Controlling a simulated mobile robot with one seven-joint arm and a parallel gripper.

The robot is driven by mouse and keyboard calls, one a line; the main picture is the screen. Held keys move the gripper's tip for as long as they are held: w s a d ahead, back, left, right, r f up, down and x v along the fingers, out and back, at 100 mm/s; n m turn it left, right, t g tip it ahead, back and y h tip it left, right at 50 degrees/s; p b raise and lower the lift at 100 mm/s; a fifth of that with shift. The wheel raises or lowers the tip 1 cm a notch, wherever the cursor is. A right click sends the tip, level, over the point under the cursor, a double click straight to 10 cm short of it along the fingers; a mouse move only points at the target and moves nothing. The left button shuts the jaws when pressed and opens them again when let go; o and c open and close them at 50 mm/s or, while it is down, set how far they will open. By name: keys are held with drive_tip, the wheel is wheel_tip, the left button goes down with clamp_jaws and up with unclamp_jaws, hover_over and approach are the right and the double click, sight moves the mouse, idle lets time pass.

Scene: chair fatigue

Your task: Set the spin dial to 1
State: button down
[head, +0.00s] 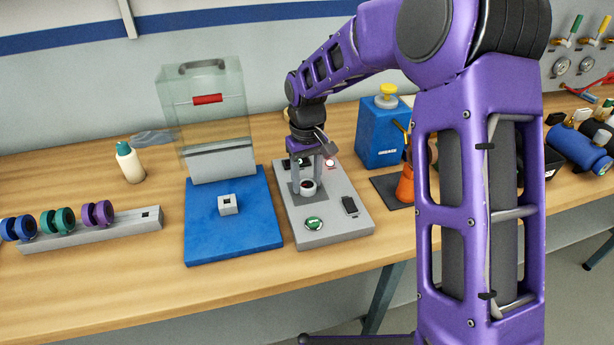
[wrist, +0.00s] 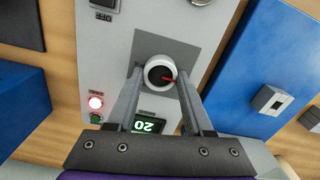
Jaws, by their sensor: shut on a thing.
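The spin dial (wrist: 158,73) is a round white knob with a dark cap on a dark grey plate of the grey control panel (wrist: 115,60). Its red pointer points right and slightly down in the wrist view. My gripper (wrist: 160,80) is shut on the dial, one finger on each side. In the head view my gripper (head: 307,181) reaches down over the dial (head: 307,189). A small display (wrist: 149,126) between the fingers reads 20, upside down. Any markings around the dial are not legible.
Another green button (head: 313,223) and a black switch (head: 350,206) sit at the panel's front. A blue base (head: 235,245) with a clear guard (head: 205,120) stands left; a blue box (head: 380,138) stands behind right.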

sight(307, 183)
idle(0.3)
drive_tip(key=shift+c, duration=1.5)
unclamp_jaws()
wheel_tip(307, 183, up, 17)
drive_tip(key=p, duration=0.1)
drive_tip(key=shift+r+p, duration=0.2)
drive_tip(key=shift+p, duration=0.2)
